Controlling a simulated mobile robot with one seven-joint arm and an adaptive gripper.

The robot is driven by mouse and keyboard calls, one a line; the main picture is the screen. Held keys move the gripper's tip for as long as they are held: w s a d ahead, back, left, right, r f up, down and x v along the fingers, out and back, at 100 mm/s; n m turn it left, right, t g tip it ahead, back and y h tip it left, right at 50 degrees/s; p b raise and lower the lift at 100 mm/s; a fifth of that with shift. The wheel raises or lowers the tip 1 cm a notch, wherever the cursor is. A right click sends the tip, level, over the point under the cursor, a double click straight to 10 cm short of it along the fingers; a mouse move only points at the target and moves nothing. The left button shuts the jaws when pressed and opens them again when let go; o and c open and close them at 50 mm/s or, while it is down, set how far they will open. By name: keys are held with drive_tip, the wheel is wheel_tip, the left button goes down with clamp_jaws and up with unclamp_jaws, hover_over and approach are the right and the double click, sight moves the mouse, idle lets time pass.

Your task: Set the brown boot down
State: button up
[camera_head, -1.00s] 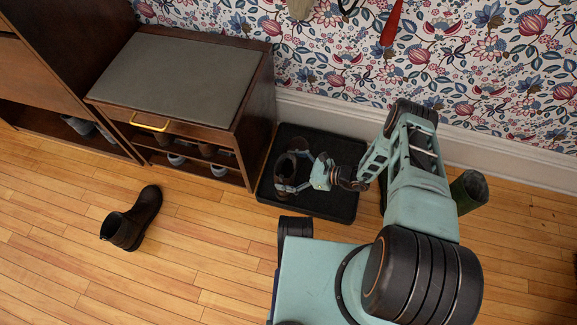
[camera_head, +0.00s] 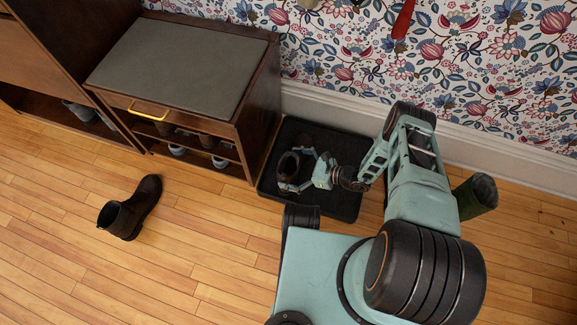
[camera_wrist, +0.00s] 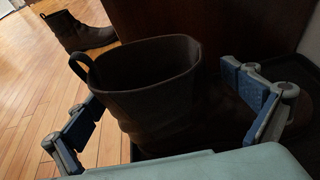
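A brown boot (camera_head: 288,168) stands upright in the black tray (camera_head: 345,208) against the wall. My gripper (camera_head: 294,172) reaches in from the right, with one finger on each side of the boot's shaft. In the wrist view the boot's open top and pull loop (camera_wrist: 150,80) fill the space between the blue-padded fingers (camera_wrist: 165,98). The fingers are spread, with a visible gap at the right pad; contact at the left pad is unclear. The boot's sole is hidden in the wrist view. A second dark brown boot (camera_head: 130,208) stands alone on the wooden floor at left.
A shoe bench with a grey top (camera_head: 180,65) stands directly left of the tray, shoes on its shelves. The papered wall and white baseboard (camera_head: 520,150) lie behind. Floor at front left is clear.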

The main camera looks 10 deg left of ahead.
drive_tip(key=p+v, duration=0.2)
drive_tip(key=v, duration=0.5)
drive_tip(key=shift+d+r, duration=0.15)
drive_tip(key=shift+d, duration=0.05)
idle(0.5)
